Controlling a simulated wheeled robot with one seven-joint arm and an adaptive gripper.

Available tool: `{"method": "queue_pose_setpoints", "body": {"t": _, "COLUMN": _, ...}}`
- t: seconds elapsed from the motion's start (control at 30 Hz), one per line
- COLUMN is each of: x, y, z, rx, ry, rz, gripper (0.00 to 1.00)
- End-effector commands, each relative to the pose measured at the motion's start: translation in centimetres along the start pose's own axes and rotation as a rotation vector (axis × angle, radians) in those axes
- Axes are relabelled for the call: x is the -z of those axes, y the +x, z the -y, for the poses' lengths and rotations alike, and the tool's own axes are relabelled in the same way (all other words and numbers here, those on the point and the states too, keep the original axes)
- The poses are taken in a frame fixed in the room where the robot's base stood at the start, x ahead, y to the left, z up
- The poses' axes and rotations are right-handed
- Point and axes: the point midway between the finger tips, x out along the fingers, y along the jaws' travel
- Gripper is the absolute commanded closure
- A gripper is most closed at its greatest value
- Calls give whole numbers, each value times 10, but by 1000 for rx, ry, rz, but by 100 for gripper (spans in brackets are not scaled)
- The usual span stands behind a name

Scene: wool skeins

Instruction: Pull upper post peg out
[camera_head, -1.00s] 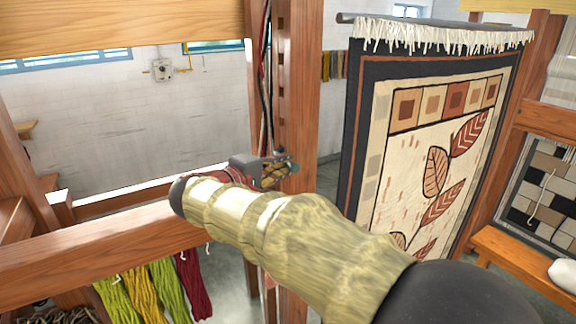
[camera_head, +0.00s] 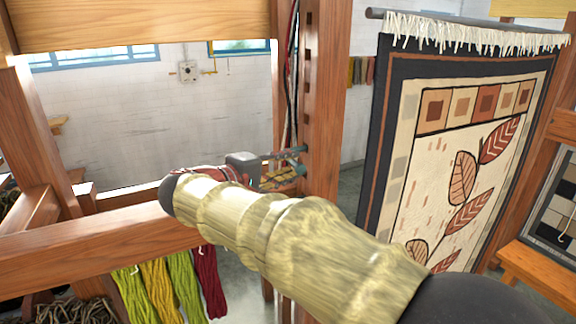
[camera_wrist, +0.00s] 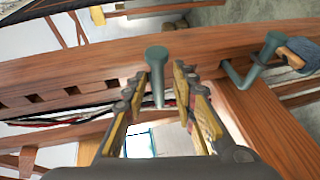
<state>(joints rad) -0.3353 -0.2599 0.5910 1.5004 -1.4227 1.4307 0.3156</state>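The upper post peg (camera_wrist: 157,78) is a teal rod with a round head, seen at the wooden post (camera_head: 324,110). In the wrist view it stands between the two fingers of my gripper (camera_wrist: 157,88), with a gap on each side, so the gripper looks open and apart from it. In the head view my gripper (camera_head: 279,172) is left of the post, and a teal rod (camera_head: 287,153) shows between it and the post. My arm hides part of the area below. How deep the peg sits cannot be told.
A bent teal crank (camera_wrist: 243,72) with a blue-grey end is further along the post in the wrist view. A wooden crossbeam (camera_head: 100,232) runs beneath my arm, with coloured skeins (camera_head: 165,285) hanging below. A leaf-patterned rug (camera_head: 460,160) hangs to the right.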

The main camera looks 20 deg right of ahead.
Motion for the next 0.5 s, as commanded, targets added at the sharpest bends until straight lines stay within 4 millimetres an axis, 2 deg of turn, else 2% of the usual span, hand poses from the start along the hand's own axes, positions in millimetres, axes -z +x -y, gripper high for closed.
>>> {"method": "queue_pose_setpoints", "body": {"t": 0.33, "x": 0, "y": -2, "z": -1, "rx": -1, "ry": 1, "rz": 0, "gripper": 70}}
{"method": "queue_pose_setpoints", "body": {"t": 0.5, "x": 1, "y": -21, "z": -1, "rx": -1, "ry": 1, "rz": -4, "gripper": 70}}
